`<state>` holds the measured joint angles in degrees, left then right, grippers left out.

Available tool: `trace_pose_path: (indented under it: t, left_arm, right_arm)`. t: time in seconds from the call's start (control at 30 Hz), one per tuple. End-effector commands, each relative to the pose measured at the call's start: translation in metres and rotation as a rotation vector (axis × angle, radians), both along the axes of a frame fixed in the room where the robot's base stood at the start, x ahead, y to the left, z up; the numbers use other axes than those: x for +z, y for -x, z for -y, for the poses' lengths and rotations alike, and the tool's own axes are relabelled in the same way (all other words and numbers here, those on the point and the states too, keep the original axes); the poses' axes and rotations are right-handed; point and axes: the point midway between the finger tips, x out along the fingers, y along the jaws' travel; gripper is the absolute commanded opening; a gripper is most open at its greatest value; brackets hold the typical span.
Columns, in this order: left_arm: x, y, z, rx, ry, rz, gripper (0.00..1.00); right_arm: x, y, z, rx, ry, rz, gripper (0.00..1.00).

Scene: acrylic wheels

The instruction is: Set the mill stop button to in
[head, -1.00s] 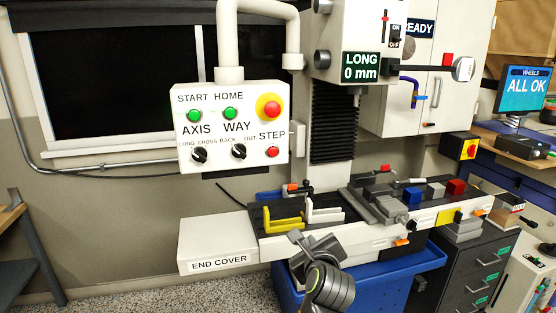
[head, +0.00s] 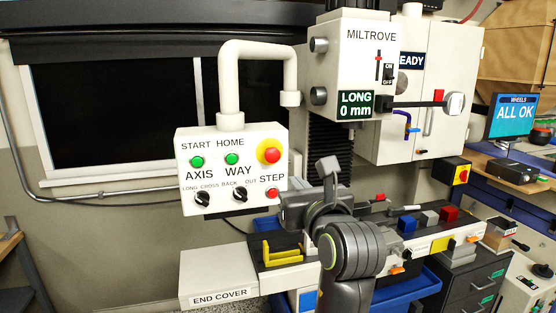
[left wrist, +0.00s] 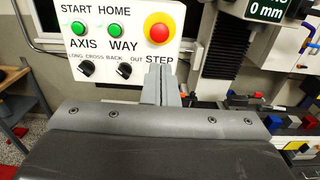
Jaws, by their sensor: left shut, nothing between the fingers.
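The control panel (head: 230,165) hangs on a pipe at the left of the mill. Its large red mushroom button on a yellow ring (head: 269,152), which appears to be the stop button, is at the upper right of the panel. It is clear in the left wrist view (left wrist: 158,31). I cannot tell whether it is in or out. My left gripper (left wrist: 158,70) is shut and empty. Its fingers point toward the panel, just below the mushroom button in the wrist view, and cover the red STEP button (head: 272,193) there. My right gripper is not in view.
Green START (head: 197,162) and HOME (head: 232,159) buttons and two black knobs share the panel. The mill head (head: 360,60) stands to the right. Below are the END COVER box (head: 218,270) and the table with a yellow bracket (head: 282,252). A red-and-yellow switch (head: 462,174) is farther right.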

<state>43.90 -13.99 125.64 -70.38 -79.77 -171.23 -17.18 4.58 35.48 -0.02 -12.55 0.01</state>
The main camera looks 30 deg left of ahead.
Motion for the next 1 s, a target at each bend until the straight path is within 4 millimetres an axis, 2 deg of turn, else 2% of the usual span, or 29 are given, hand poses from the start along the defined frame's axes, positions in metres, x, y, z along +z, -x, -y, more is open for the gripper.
trace_pose_path:
  t: [0.23, 0.37, 1.0]
  left_arm:
    - [0.001, -0.003, -0.003, 0.0, -0.001, 0.001, 0.0]
    - [0.002, -0.01, -0.012, 0.002, -0.003, -0.001, 0.0]
    - [0.002, -0.068, -0.081, 0.003, -0.003, -0.003, 0.0]
  right_arm:
    - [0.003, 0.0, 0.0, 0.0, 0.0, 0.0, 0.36]
    - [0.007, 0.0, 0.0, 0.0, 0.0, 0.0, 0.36]
    - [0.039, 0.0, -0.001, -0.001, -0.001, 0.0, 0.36]
